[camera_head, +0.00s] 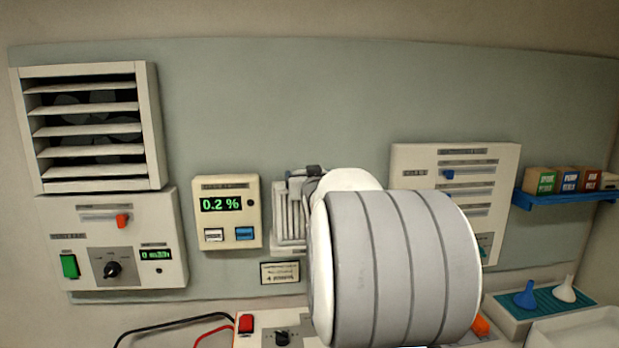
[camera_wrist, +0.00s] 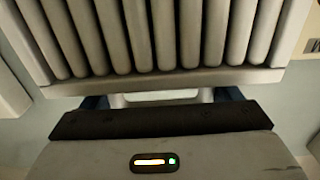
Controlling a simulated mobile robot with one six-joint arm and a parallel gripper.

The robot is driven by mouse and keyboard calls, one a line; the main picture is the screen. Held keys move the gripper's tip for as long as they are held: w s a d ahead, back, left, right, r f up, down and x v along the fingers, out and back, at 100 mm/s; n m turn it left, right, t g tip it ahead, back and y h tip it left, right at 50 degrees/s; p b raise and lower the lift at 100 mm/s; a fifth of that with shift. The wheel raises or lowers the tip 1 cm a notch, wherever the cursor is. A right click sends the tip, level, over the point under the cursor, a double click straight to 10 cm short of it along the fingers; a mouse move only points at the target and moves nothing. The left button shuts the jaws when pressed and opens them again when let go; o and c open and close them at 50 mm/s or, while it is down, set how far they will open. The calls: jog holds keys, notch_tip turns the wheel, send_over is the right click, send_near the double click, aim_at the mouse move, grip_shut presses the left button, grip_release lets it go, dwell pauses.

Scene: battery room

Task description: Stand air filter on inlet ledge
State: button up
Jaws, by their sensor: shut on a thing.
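The air filter (camera_head: 289,213) is a pale grey, pleated block with a frame. In the head view it is upright, close to the wall panel right of the 0.2 % meter. My arm hides its right side. In the wrist view the filter (camera_wrist: 165,40) fills the top, with its pleats and lower frame bar showing. My gripper (camera_wrist: 160,98) is shut on the filter at that near edge; the fingertips are mostly hidden. The inlet ledge cannot be clearly told apart from the filter's lower edge, so I cannot tell whether they touch.
A louvred fan vent (camera_head: 90,125) and a control box (camera_head: 112,238) are at left. The 0.2 % meter (camera_head: 228,212) is close left of the filter. A small label plate (camera_head: 280,273) is below it. At right are a white panel (camera_head: 410,160) and a blue shelf (camera_head: 567,200) with small boxes.

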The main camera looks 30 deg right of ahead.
jog(key=o, duration=1.5)
jog(key=shift+o, duration=0.2)
jog(key=b+v, duration=0.3)
jog(key=v, duration=0.9)
jog(key=s+a+f+n+g+y, duration=0.1)
jog(key=s+a+f+g+y, duration=0.25)
jog(key=a+f, duration=0.65)
jog(key=s+a+f+n+g+y, duration=0.4)
jog(key=s+a+f+g, duration=0.5)
jog(key=s+a+f, duration=0.5)
jog(key=s+f, duration=0.2)
jog(key=s, duration=0.1)
jog(key=shift+a, duration=0.25)
jog(key=shift+s, duration=0.15)
